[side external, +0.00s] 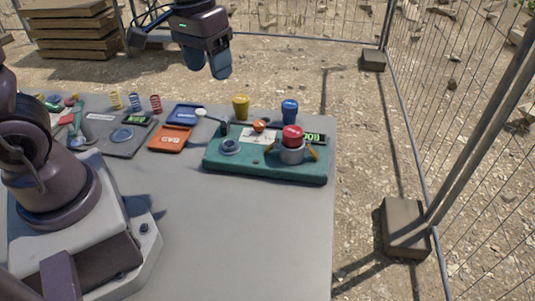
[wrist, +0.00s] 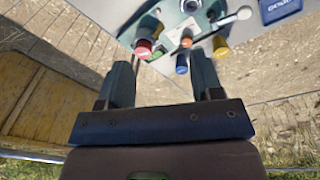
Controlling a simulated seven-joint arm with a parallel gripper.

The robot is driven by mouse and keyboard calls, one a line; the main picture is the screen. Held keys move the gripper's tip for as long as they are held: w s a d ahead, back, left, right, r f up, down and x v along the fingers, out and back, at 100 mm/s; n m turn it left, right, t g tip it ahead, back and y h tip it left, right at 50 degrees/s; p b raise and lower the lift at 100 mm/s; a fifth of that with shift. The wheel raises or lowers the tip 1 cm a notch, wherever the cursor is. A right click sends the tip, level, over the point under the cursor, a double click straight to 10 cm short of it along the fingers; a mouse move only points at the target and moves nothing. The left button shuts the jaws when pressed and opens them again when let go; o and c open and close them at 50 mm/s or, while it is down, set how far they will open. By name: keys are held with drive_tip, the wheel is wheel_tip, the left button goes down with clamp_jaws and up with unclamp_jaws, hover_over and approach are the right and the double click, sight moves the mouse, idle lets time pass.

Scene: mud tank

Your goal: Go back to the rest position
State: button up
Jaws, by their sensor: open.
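My gripper (side external: 208,68) hangs in the air above and beyond the far edge of the grey table (side external: 240,230), fingers pointing down. In the wrist view its two fingers (wrist: 162,72) stand apart with nothing between them. The green console (side external: 265,170) sits on the table below and to the right in the side view. It carries a red knob (side external: 292,135) on a grey collar, an orange ball-shaped knob (side external: 259,126) and a small display. A yellow cup-like piece (side external: 240,106) and a blue one (side external: 289,110) stand at its far side.
An orange tray (side external: 170,139) and a blue tray (side external: 186,114) lie left of the console. A grey device (side external: 118,134) and several springs (side external: 135,101) are further left. Wire fencing (side external: 460,130) surrounds the table. Stacked planks (side external: 72,30) stand behind. The table's front is clear.

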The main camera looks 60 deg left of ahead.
drive_tip(key=s+d+r+m+t, duration=0.3)
drive_tip(key=s+r, duration=0.3)
drive_tip(key=s, duration=0.4)
drive_tip(key=shift+r+t+y, duration=0.3)
drive_tip(key=shift+r+t, duration=0.1)
drive_tip(key=shift+t, duration=0.3)
drive_tip(key=shift+s, duration=0.1)
